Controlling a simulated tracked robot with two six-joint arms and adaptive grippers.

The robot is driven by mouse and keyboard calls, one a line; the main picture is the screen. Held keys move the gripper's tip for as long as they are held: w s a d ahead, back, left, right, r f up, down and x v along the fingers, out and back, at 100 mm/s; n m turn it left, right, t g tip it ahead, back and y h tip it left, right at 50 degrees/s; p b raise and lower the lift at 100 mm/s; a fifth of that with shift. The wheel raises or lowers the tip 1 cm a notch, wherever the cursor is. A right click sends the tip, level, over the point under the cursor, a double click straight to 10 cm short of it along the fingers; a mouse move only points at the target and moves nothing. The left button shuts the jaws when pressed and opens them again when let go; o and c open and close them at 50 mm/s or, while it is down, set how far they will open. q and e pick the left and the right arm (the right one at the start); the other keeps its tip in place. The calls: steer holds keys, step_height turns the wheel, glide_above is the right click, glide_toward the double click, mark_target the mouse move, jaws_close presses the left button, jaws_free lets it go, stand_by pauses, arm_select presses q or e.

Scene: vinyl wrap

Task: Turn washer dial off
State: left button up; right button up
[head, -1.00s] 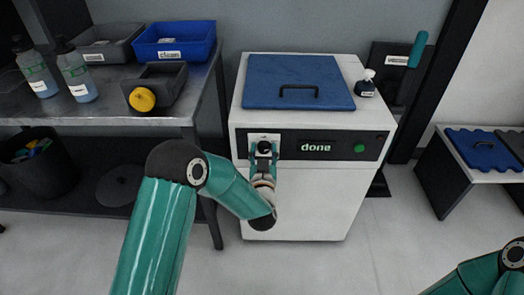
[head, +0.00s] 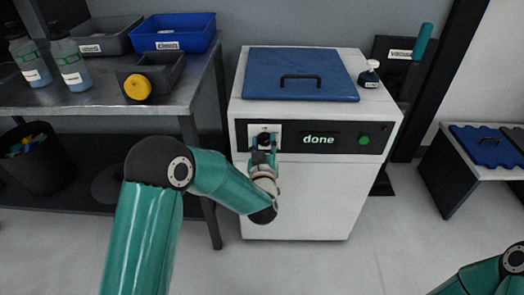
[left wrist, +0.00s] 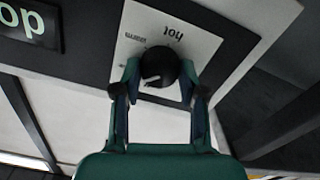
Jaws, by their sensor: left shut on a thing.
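The washer (head: 300,195) is a white cabinet with a black front panel. Its dial (left wrist: 160,64) is a round black knob with a small white mark, on a white plate whose "hot" and "warm" labels show upside down in the left wrist view. In the head view the dial (head: 264,138) is at the panel's left end. My left gripper (left wrist: 158,80) is shut on the dial, one finger on each side. It also shows in the head view (head: 264,148). The display (head: 319,140) reads "done". My right gripper is out of view; only part of that arm shows.
A green button (head: 364,140) is at the panel's right. A blue lid (head: 299,70) and a small bottle (head: 369,75) are on the washer top. A metal table (head: 105,108) with bins and bottles stands left; a low table (head: 459,148) stands right.

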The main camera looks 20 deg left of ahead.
arm_select(q)
steer(key=n+b, duration=0.2)
steer(key=b, duration=0.1)
steer(key=n+b, duration=0.3)
steer(key=b, duration=0.1)
steer(key=n+b, duration=0.3)
steer(key=shift+a+f+b, duration=0.3)
steer(key=shift+f, duration=0.05)
steer(key=shift+r+n+b, duration=0.2)
steer(key=shift+n+b, duration=0.95)
steer(key=shift+n, duration=0.05)
steer(key=o, duration=1.1)
steer(key=shift+o, duration=0.2)
steer(key=shift+s+d, duration=0.1)
